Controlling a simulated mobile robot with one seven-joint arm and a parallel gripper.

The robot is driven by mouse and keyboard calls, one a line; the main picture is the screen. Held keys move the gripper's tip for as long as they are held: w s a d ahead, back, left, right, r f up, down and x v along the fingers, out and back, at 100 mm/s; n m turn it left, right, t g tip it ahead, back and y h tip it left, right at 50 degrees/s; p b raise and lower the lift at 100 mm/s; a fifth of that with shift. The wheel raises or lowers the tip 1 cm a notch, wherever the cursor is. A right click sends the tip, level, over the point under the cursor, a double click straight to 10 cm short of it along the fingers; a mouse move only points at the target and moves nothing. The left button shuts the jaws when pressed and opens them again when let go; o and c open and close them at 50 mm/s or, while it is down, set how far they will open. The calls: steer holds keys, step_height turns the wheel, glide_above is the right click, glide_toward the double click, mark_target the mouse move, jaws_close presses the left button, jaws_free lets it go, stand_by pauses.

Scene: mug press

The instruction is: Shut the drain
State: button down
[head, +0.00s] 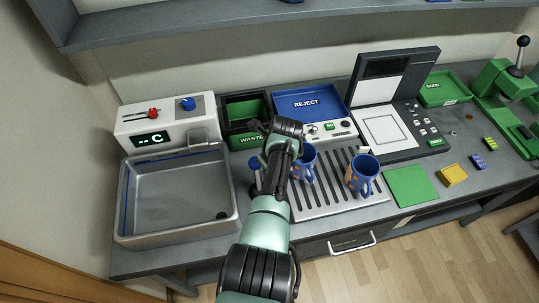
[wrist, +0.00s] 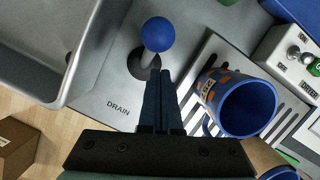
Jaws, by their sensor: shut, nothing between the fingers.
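In the head view the blue knob (head: 254,163) shows just left of my arm. My gripper (wrist: 160,78) is shut and empty, its fingertips close to the lever's base below the knob. I cannot tell whether they touch the stem. The metal sink (head: 180,228) is left of the lever, with a dark round drain hole (head: 221,215) near its right front corner. My arm hides the gripper's fingertips in the head view.
Blue mugs stand right of the lever on a slatted rack (head: 325,206); one mug (wrist: 246,105) is near my fingers. A control box (head: 329,130) sits behind. The green WASTE bin (head: 245,112) and blue REJECT tray (head: 305,103) are at the back.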

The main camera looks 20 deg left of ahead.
steer(key=v, duration=1)
steer(key=shift+w+d+r, duration=0.2)
steer(key=shift+r, duration=0.1)
